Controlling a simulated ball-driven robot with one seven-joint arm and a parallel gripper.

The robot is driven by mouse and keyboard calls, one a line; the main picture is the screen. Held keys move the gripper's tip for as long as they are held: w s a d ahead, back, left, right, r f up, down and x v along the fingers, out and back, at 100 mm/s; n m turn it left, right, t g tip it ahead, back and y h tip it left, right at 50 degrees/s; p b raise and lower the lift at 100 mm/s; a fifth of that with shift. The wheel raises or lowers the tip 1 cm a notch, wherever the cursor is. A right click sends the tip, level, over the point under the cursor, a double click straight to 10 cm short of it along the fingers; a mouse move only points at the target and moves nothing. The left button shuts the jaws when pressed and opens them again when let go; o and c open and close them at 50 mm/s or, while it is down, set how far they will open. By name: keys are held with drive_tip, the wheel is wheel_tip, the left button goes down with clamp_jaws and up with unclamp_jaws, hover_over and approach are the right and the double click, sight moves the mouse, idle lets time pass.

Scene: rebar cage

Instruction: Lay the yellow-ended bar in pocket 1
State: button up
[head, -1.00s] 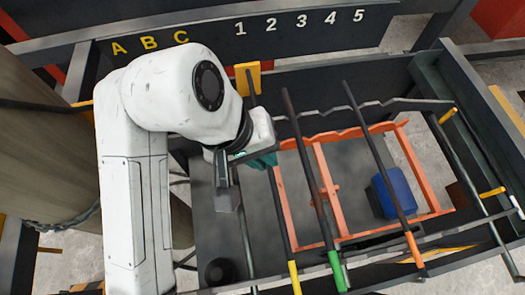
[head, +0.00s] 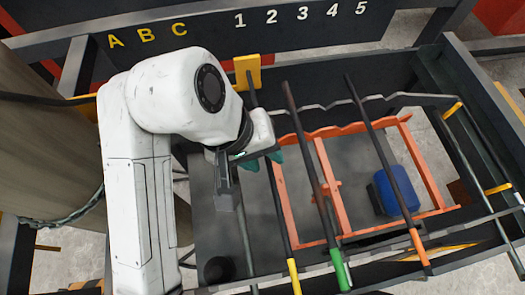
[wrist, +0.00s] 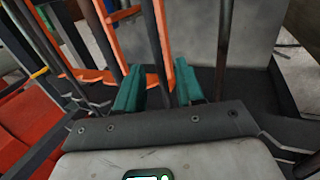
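The yellow-ended bar (head: 279,212) is a long dark rod running from the back, near a yellow plate, to its yellow end at the front. My gripper (head: 264,161) is over the rear half of this bar and hides part of it. In the wrist view the two teal fingers (wrist: 159,86) stand apart with a dark bar (wrist: 156,40) between them and gaps at the sides, so the gripper looks open. The numbers 1 to 5 stand on the dark back panel (head: 215,50). The notched rear rail (head: 345,108) is below them; pocket 1 is hard to make out.
A green-ended bar (head: 312,150) and an orange-ended bar (head: 380,150) lie to the right, across an orange frame (head: 332,185). A blue block (head: 397,188) sits in the frame. The yellow plate (head: 247,69) stands at the back rail. Dark side walls bound the space.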

drive_tip(key=v, duration=1)
drive_tip(key=shift+s+a+r, duration=0.1)
drive_tip(key=shift+a+r, duration=0.05)
drive_tip(key=shift+r, duration=0.25)
